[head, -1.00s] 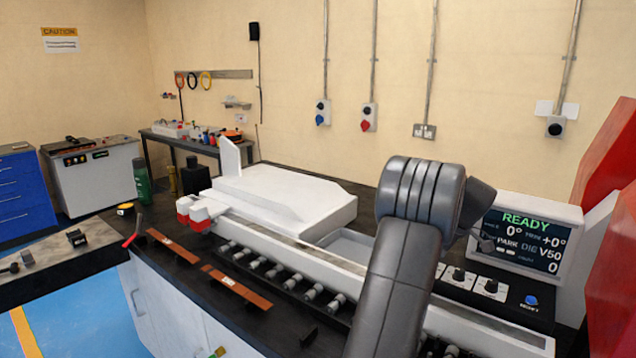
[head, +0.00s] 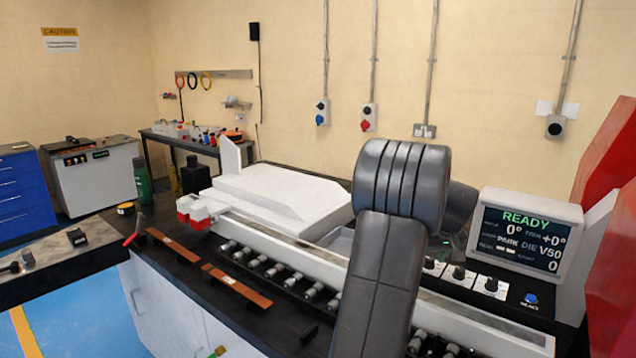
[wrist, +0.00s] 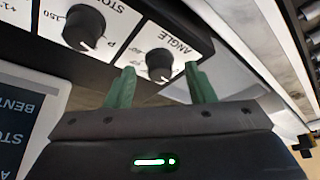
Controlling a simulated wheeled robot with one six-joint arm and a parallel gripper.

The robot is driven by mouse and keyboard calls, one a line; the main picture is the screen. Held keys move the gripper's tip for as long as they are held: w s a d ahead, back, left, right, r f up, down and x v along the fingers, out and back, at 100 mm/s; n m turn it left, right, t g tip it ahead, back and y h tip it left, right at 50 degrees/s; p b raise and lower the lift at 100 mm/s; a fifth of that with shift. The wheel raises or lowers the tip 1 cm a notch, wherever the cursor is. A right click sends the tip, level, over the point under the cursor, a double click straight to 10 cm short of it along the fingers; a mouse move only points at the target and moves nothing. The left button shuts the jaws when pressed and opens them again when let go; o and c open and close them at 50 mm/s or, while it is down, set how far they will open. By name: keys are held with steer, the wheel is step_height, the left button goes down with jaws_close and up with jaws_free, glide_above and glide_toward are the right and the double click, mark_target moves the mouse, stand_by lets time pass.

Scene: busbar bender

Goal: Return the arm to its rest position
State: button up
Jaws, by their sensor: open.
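My gripper (wrist: 162,88) shows in the wrist view with two green fingers apart and nothing between them. The ANGLE knob (wrist: 160,64) of the control panel appears beyond the fingertips; I cannot tell whether the fingers touch it. The STOP knob (wrist: 84,26) is to its left. In the head view my dark grey arm rises over the front of the white bending machine (head: 285,197), and the gripper is hidden behind it. The control panel with several knobs (head: 459,275) is to the right of the arm.
Two copper bars (head: 236,286) lie on the black bench top, left of a row of rollers (head: 265,265). A green bottle (head: 142,180) stands at the bench's far left. A red machine part (head: 612,230) stands close at the right. Another bench (head: 55,250) is at the left.

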steer(key=shift+a+m+h, duration=0.1)
steer(key=shift+m+h, duration=0.5)
steer(key=shift+m, duration=1.05)
steer(key=shift+a+m+h, duration=0.1)
steer(key=shift+m+h, duration=0.5)
steer(key=shift+m, duration=1.05)
steer(key=shift+b+v, duration=0.4)
steer(key=shift+v, duration=0.5)
steer(key=shift+w, duration=0.1)
